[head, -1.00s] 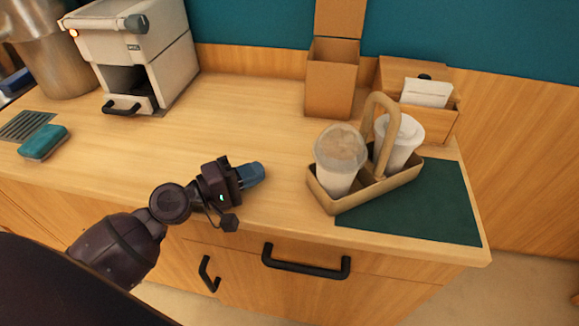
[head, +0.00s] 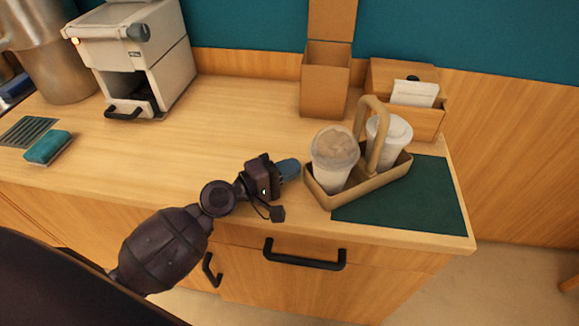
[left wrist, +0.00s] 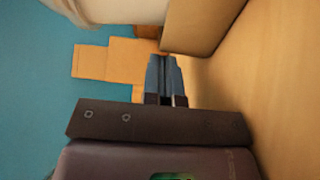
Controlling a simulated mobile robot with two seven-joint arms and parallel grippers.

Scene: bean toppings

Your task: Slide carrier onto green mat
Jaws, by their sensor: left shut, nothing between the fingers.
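The carrier (head: 375,188) is a tan two-cup holder with an arched handle. It stands upright, its right part over the back-left of the green mat (head: 415,208) and its left end on bare counter. It holds a cup with a brown top (head: 334,160) and a white-lidded cup (head: 390,138). My left gripper (head: 290,169) is shut and empty, its blue fingertips just left of the carrier's left end; I cannot tell whether they touch. In the left wrist view, the shut fingers (left wrist: 161,75) point toward the carrier's wall (left wrist: 200,28). My right gripper is not in view.
A cardboard box (head: 325,85) and a wooden napkin box (head: 425,118) stand behind the carrier. A white machine (head: 135,55) and a teal sponge (head: 47,147) are at the left. The counter's front edge and right end are close to the mat.

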